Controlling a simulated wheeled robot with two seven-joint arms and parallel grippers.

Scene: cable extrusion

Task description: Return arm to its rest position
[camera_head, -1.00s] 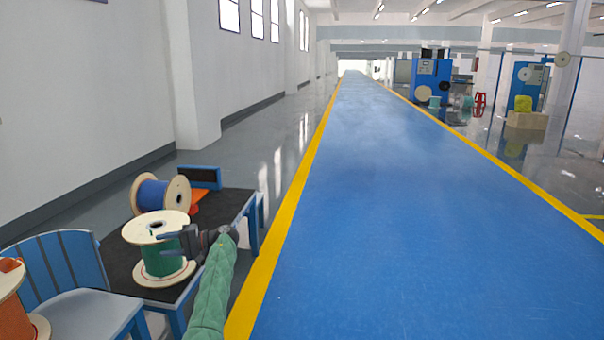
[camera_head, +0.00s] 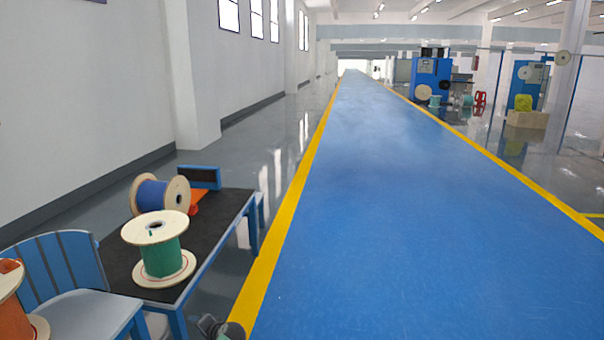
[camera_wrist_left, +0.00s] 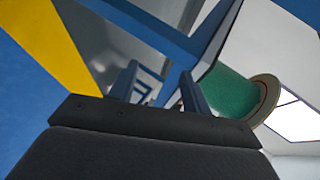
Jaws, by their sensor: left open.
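My left gripper (camera_head: 209,325) shows only in part at the bottom edge of the head view, just right of the table's near end. In the left wrist view its two blue fingers (camera_wrist_left: 158,86) stand apart with nothing held between them. A wooden-flanged spool of green cable (camera_head: 160,255) stands upright on the dark tabletop (camera_head: 218,212), clear of the gripper in the head view. The green spool (camera_wrist_left: 238,96) also shows in the left wrist view, right of the fingers. My right gripper is in neither view.
A spool of blue cable (camera_head: 157,196) lies on its side behind the green one. A blue chair (camera_head: 68,262) and a spool of orange cable (camera_head: 12,306) are at the lower left. The blue walkway (camera_head: 390,220) is clear.

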